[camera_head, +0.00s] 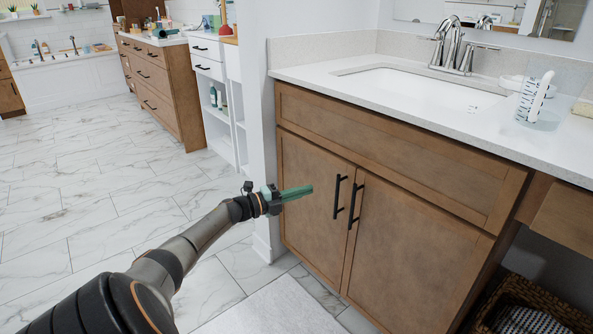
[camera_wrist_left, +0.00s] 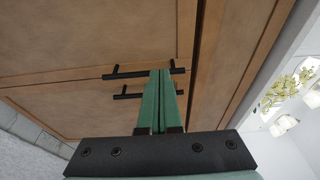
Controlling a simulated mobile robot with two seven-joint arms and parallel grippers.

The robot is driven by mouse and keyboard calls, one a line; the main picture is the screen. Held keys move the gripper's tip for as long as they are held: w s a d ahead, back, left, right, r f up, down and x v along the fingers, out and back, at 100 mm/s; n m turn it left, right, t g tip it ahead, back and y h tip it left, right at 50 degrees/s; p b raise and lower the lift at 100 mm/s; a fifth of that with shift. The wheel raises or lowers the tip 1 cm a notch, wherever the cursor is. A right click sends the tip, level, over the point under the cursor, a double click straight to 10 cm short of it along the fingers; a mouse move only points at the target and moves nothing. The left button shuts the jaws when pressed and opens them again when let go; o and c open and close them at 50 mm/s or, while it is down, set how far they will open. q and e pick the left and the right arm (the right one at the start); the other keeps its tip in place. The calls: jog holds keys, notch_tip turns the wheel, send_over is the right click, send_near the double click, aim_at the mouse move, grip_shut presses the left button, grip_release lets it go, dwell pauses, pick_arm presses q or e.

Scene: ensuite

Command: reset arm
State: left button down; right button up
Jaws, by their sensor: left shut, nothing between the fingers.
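My left arm comes in from the lower left in the head view. Its gripper (camera_head: 311,190) has green fingers, which are shut and empty, pointing right toward the wooden vanity cabinet (camera_head: 400,250). The fingertips are in front of the left door, left of two black bar handles (camera_head: 337,197). In the left wrist view the shut green fingers (camera_wrist_left: 161,72) point at the cabinet doors, and their tips overlap the black handles (camera_wrist_left: 130,72) in the picture. I cannot tell whether they touch. Both doors look closed. My right gripper is in neither view.
A white countertop (camera_head: 350,82) with a sink (camera_head: 420,88) and chrome faucet (camera_head: 458,45) tops the cabinet. A toothbrush cup (camera_head: 533,98) stands at its right. A wicker basket (camera_head: 530,295) sits below right. A wall end (camera_head: 262,150) borders the cabinet. Open tiled floor (camera_head: 90,180) lies left.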

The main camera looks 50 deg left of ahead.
pick_arm(q)
jog(key=shift+s+a, duration=0.25)
jog(key=shift+a, duration=0.7)
